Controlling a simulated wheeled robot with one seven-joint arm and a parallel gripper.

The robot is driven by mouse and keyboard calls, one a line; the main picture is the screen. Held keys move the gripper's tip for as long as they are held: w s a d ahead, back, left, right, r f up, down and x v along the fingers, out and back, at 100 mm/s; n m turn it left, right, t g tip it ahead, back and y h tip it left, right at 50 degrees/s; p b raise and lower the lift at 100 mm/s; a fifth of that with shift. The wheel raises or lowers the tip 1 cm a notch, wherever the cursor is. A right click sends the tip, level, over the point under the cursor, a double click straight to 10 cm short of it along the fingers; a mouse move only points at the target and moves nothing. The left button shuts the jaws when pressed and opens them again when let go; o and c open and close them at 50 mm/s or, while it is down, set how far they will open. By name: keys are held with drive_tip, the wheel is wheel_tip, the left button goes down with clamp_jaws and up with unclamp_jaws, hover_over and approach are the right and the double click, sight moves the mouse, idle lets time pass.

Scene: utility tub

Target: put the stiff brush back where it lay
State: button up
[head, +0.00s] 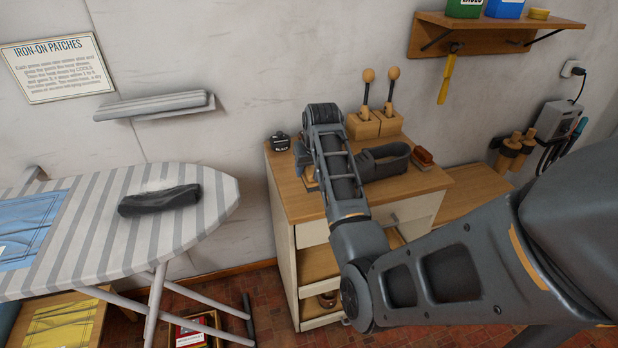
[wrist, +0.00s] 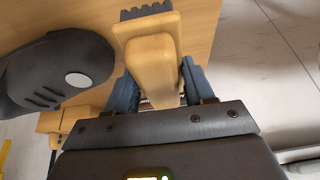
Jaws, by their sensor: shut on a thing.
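The stiff brush (wrist: 152,62), pale wood with dark bristles at its far end, is between the two blue fingers of my gripper (wrist: 160,78) in the wrist view. My gripper is shut on its wooden handle. In the head view my gripper (head: 304,160) is low over the left part of the wooden cabinet top (head: 295,203), and my arm hides most of the brush. The cabinet top lies behind the brush in the wrist view. I cannot tell whether the brush touches it.
A dark grey shoe-shaped object (head: 385,161) stands right of my gripper, with a red-brown brush (head: 423,157) beyond it. Wooden blocks with handled tools (head: 375,125) stand behind. A small black tin (head: 280,141) is at the back left. The striped ironing board (head: 100,225) is left.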

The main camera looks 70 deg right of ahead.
drive_tip(key=shift+f, duration=2.05)
drive_tip(key=shift+f, duration=0.15)
drive_tip(key=o, duration=0.9)
drive_tip(key=shift+o, duration=0.2)
drive_tip(key=shift+p, duration=0.3)
